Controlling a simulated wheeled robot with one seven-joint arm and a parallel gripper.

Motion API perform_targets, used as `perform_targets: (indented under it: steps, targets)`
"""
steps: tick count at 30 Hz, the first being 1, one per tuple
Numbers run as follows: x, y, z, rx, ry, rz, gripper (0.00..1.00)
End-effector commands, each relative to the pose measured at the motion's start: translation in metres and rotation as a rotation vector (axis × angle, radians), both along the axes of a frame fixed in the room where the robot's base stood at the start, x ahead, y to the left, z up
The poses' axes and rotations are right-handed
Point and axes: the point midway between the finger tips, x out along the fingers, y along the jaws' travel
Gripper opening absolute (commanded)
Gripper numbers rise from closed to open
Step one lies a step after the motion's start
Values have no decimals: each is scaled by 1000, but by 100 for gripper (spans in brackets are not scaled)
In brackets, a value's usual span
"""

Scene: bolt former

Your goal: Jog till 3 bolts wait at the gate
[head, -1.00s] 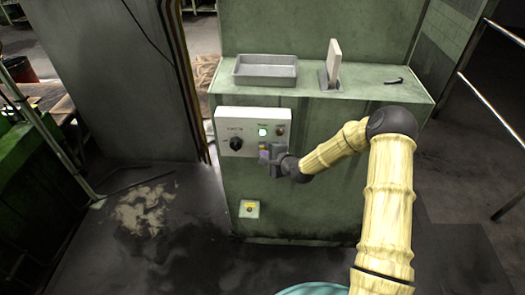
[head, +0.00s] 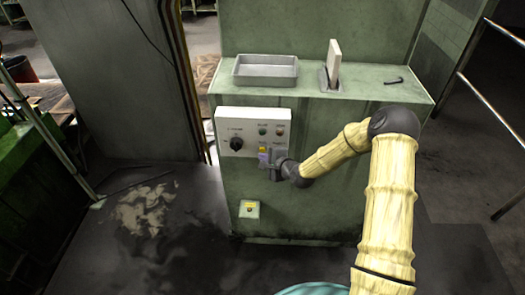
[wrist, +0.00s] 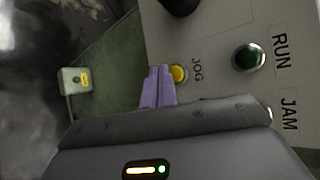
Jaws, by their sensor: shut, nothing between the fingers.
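The white control panel (head: 252,113) is on the front of the green machine. Its yellow JOG button (wrist: 179,74) shows in the wrist view and also in the head view (head: 262,149). The green RUN lamp (wrist: 248,57) is dark. The JAM lamp (wrist: 270,113) is mostly hidden behind my gripper body in the wrist view; in the head view it looks dark. My gripper (wrist: 157,86) has its purple fingers shut and empty, with the tips beside the JOG button. In the head view my gripper (head: 265,160) is just below the button. No bolts can be made out.
A black selector knob (head: 236,143) is left on the panel. On the ledge are an empty grey tray (head: 265,83), an upright pale plate (head: 334,62) and a black hooked piece (head: 394,80).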

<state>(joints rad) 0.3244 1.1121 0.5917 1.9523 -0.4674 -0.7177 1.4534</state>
Motion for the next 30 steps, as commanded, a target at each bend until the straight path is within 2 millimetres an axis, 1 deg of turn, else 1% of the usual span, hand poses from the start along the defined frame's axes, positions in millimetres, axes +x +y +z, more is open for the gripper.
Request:
perform_targets:
  steps: [5,8,24,30]
  targets:
    - [0,0,0,0,0,0,0]
    - [-4,0,0,1,1,1,0]
    - [-47,2,0,0,2,1,0]
    - [-50,2,0,0,0,0,0]
